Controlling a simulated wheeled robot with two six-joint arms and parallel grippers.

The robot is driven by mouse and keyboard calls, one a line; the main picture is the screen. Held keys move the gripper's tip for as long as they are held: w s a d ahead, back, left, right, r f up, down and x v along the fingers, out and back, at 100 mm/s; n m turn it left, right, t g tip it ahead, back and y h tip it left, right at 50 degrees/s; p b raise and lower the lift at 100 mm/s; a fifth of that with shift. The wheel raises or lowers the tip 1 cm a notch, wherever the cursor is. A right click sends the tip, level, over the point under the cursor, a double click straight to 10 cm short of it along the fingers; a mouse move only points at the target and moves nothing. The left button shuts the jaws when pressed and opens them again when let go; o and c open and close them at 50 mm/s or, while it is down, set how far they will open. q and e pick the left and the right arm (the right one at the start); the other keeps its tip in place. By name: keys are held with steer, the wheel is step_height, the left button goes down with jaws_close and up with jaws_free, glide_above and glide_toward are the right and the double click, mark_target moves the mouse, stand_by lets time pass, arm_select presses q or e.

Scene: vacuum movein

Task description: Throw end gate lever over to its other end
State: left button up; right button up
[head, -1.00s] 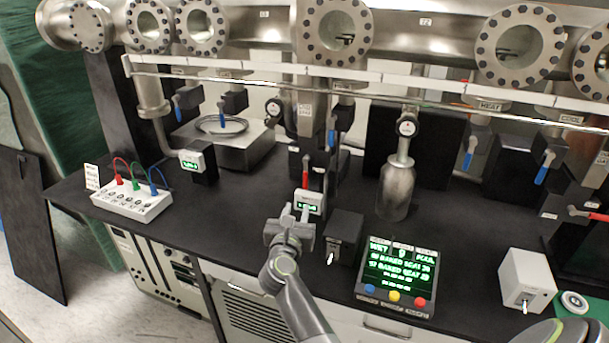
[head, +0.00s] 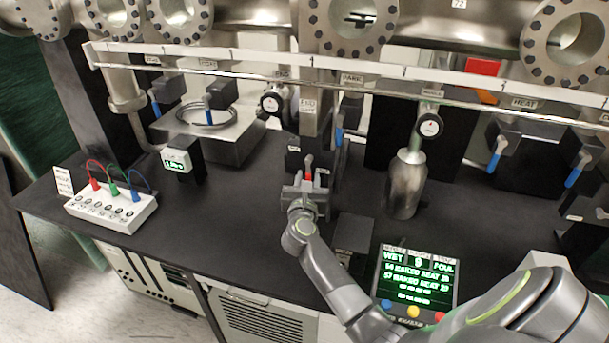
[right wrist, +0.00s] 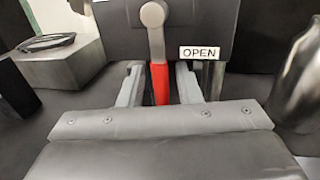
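The end gate lever has a red handle and a grey pivot. It hangs down from a dark block under the "END" label (head: 308,106) in the head view, where its red part (head: 309,175) shows between my fingers. In the right wrist view the red handle (right wrist: 160,84) points down from its round pivot, beside an "OPEN" plate (right wrist: 200,52). My right gripper (head: 306,182) is at the lever. Its two fingers (right wrist: 160,88) stand on either side of the handle with gaps visible, so it is open. The handle's lower end is hidden. My left gripper is not in view.
Other blue levers, such as one at the right (head: 497,155), hang along the rail (head: 240,72). A metal bottle (head: 405,185) stands right of my gripper. A dark box (head: 352,235) and a lit display (head: 415,275) are in front. A jack box (head: 110,207) sits left.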

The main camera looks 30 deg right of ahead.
steer(key=shift+s+r, duration=0.1)
steer(key=shift+s, duration=0.05)
jaws_close()
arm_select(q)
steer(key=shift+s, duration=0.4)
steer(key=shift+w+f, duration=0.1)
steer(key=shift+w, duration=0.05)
